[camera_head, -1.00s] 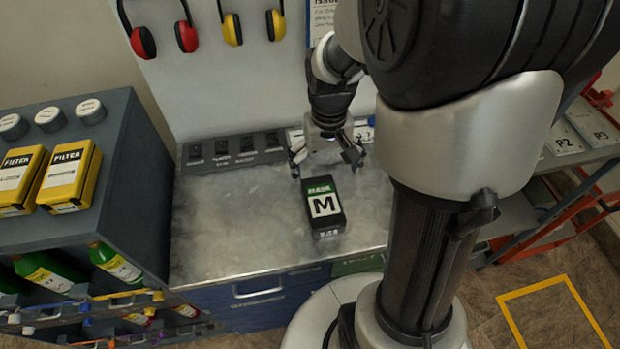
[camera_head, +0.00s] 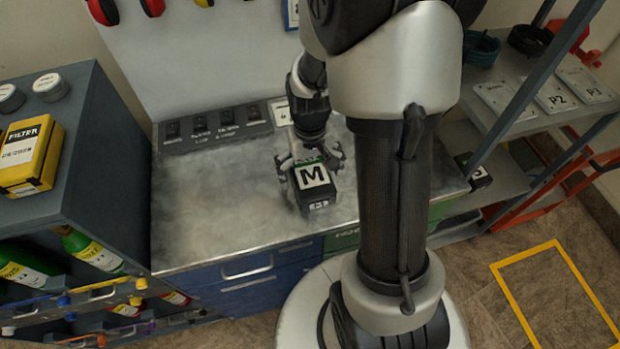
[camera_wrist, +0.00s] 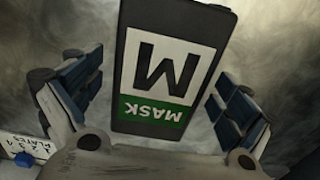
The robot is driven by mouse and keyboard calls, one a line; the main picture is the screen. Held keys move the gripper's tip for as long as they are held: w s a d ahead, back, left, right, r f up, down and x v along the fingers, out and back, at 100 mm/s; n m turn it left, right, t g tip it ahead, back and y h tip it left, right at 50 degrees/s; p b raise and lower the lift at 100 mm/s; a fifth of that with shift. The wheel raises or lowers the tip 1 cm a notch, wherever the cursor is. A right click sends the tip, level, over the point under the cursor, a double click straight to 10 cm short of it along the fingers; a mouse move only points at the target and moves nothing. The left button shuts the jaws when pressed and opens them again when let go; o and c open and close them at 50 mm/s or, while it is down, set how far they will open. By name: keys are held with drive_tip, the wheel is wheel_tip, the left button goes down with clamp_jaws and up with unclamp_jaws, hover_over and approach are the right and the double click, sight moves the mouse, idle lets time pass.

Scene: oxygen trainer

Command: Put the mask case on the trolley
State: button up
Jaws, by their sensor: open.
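The mask case (camera_head: 314,181) is a dark box with a white label, a black M and a green band. It stands on the grey worktop (camera_head: 215,215). My gripper (camera_head: 312,166) is open above it, with a finger on each side of the case. In the wrist view the mask case (camera_wrist: 165,70) lies between the two open fingers of my gripper (camera_wrist: 160,95), with gaps on both sides. No trolley can be made out for certain in these views.
A dark cabinet with a yellow filter box (camera_head: 30,155) stands at the left. A shelf rack with plates (camera_head: 548,95) stands at the right. Black switches (camera_head: 215,122) line the back of the worktop. A yellow floor outline (camera_head: 555,295) lies at the lower right.

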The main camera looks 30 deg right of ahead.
drive_tip(key=c, duration=1.7)
drive_tip(key=shift+r, duration=0.15)
